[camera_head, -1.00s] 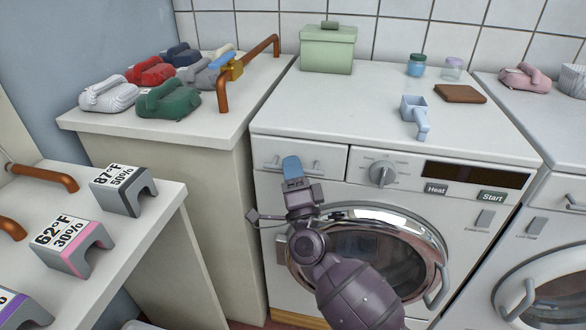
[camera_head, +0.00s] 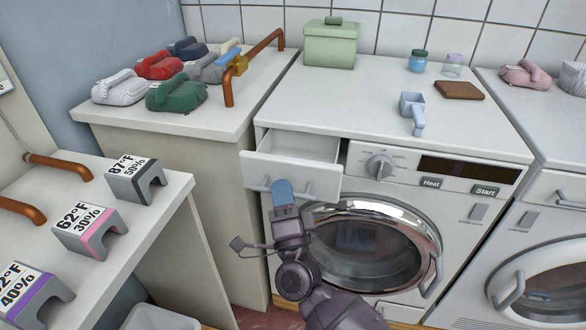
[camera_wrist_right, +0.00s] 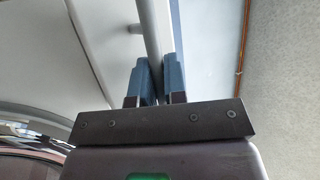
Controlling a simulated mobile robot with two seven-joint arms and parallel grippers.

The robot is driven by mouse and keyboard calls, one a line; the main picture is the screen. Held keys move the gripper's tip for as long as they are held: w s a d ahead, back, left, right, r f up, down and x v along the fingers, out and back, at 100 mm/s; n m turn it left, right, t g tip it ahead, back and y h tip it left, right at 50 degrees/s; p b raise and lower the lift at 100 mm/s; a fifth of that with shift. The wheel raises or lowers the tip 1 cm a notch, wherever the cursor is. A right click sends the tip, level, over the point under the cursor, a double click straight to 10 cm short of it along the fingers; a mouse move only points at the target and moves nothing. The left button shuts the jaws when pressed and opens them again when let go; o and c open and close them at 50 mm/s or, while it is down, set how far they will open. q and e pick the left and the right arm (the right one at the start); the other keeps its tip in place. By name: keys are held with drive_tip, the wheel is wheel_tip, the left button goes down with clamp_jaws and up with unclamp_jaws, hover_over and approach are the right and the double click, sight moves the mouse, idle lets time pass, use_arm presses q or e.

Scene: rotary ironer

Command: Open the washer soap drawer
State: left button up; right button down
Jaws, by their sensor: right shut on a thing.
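The washer soap drawer (camera_head: 293,172) sticks out of the upper left of the white washer (camera_head: 390,120), and its empty-looking inside shows from above. My right gripper (camera_head: 284,190) is at the drawer's front. In the right wrist view, its two blue fingers (camera_wrist_right: 156,78) are closed around the drawer's grey bar handle (camera_wrist_right: 148,32), one finger on each side. In the head view the gripper hides part of the handle. My left gripper is not in view.
The round washer door (camera_head: 370,245) is below the drawer. A green box (camera_head: 329,46), two small jars, a blue scoop (camera_head: 412,113) and a brown pad (camera_head: 459,90) are on the washer top. Counters with folded cloths (camera_head: 177,95) and grey label stands (camera_head: 136,181) are at left.

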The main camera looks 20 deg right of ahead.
drive_tip(key=s+a+p, duration=0.1)
drive_tip(key=s+a, duration=0.4)
drive_tip(key=s, duration=0.2)
drive_tip(key=shift+s, duration=0.35)
drive_tip(key=c, duration=1.5)
unclamp_jaws()
drive_tip(key=shift+o, duration=0.2)
drive_tip(key=v, duration=1)
drive_tip(key=shift+s+f+b, duration=0.2)
drive_tip(key=shift+s+b, duration=0.1)
drive_tip(key=shift+s, duration=0.05)
drive_tip(key=shift+a, duration=0.1)
